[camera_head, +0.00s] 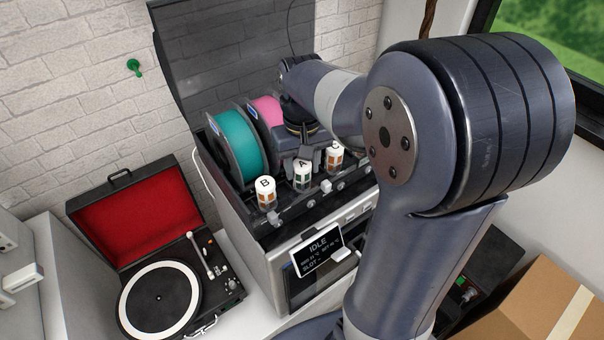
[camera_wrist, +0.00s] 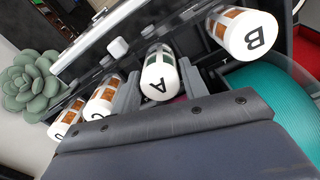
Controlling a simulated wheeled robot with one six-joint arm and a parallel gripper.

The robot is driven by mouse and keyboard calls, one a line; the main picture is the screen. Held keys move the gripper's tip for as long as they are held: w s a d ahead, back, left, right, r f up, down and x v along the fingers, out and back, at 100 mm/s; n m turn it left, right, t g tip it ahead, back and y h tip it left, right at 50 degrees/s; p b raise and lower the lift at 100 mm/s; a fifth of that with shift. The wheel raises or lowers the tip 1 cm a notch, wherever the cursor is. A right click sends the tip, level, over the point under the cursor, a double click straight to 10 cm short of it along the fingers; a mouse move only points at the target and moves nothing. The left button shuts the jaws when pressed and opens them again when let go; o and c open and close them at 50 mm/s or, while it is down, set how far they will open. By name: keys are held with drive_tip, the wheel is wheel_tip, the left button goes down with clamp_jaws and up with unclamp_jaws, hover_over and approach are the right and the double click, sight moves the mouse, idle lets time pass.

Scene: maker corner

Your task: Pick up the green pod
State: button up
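The green pod (camera_wrist: 160,78) has a white cap marked A and a dark green band. In the head view the pod (camera_head: 303,177) stands in the rack on top of the grey machine, between its neighbours. My gripper (camera_wrist: 160,92) is over it, with one grey finger on each side of the pod. The fingers look open, with narrow gaps beside the cap. In the head view my gripper (camera_head: 304,160) comes down from behind the pod, and its fingertips are partly hidden.
An orange-brown pod marked B (camera_head: 265,190) stands left of the green pod. Another brown pod (camera_head: 334,156) stands close on its right. Teal (camera_head: 236,145) and pink (camera_head: 268,112) spools sit behind the row. A record player (camera_head: 160,298) is at the left, a cardboard box (camera_head: 535,305) at the right.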

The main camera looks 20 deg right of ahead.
drive_tip(key=c, duration=0.6)
drive_tip(key=shift+r, duration=0.1)
